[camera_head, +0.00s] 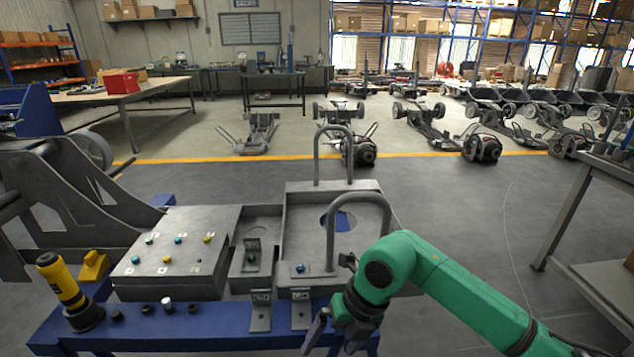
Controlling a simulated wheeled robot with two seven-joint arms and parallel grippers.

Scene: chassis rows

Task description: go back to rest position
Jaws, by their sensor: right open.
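My right arm is green and comes in from the lower right. Its dark gripper (333,340) hangs at the front edge of a blue workbench (225,325), fingers pointing down. The two fingers are apart and I see nothing between them. The lower ends of the fingers are near the bottom of the picture. My left arm and gripper do not show.
A grey box (175,252) with coloured buttons and a grey tray (300,225) with two tall hoop handles stand on the bench. A yellow and black tool (64,285) stands at its left. A grey table (600,200) is at right. Floor beyond is clear up to chassis rows.

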